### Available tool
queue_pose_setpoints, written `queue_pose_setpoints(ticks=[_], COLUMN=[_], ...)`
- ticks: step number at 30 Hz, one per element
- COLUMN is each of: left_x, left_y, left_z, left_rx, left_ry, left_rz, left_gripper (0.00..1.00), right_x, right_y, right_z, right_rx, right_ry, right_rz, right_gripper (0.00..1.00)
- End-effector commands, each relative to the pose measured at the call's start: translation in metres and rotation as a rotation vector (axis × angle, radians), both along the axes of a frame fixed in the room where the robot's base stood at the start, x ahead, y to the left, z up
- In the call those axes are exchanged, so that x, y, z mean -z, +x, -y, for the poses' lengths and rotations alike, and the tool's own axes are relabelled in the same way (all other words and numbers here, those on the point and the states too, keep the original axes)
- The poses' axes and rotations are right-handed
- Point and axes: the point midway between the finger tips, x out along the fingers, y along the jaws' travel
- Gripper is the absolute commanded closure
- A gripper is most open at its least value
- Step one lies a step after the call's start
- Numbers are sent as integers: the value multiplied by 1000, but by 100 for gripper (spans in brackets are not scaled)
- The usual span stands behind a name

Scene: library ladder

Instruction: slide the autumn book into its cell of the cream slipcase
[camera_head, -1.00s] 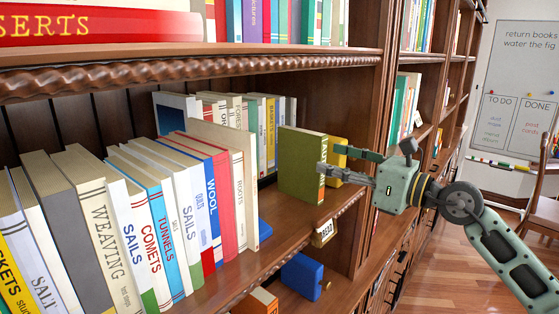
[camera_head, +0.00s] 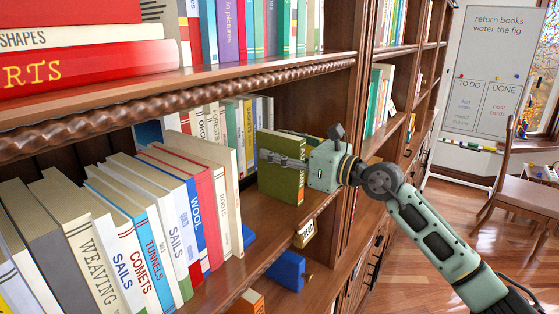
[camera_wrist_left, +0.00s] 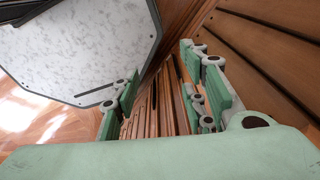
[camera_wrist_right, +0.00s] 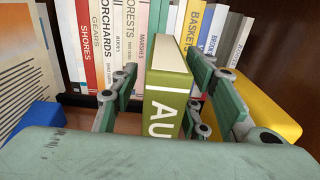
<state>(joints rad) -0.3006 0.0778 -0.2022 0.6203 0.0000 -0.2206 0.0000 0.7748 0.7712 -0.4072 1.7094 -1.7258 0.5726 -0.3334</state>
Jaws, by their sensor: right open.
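The green autumn book (camera_head: 280,183) stands upright on the shelf, its spine facing out. In the right wrist view the book (camera_wrist_right: 165,95) shows "AU" on its spine. My right gripper (camera_head: 279,147) is open with one finger on each side of the book. In the right wrist view the right gripper (camera_wrist_right: 161,88) straddles the book, with a small gap at the left finger; contact at the right finger is unclear. My left gripper (camera_wrist_left: 158,90) is open and empty, facing wood panels, and out of the head view. I cannot pick out the cream slipcase for sure.
A leaning row of books, including a red one (camera_head: 205,205), fills the shelf at left. More books (camera_wrist_right: 130,45) stand behind the autumn book. A blue bookend (camera_wrist_right: 38,120) and a yellow block (camera_wrist_right: 265,105) flank it. A blue box (camera_head: 285,270) sits below.

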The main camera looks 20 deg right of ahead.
Motion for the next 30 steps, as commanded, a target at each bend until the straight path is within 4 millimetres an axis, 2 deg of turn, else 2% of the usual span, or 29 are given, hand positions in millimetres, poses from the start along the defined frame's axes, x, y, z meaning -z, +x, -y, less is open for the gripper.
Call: queue_pose_setpoints(ticks=[6, 20, 30], left_x=[0, 0, 0], left_y=[5, 3, 0], left_z=[-3, -3, -3], left_rx=[-1, -2, -2], left_ry=[3, 4, 4], left_rz=[8, 4, 0], left_gripper=[60, 60, 60], right_x=[1, 1, -1], right_y=[1, 0, 0], right_z=[0, 0, 0], right_rx=[1, 0, 1], right_ry=[0, 0, 1], right_rz=[0, 0, 3], right_gripper=[59, 99, 100])
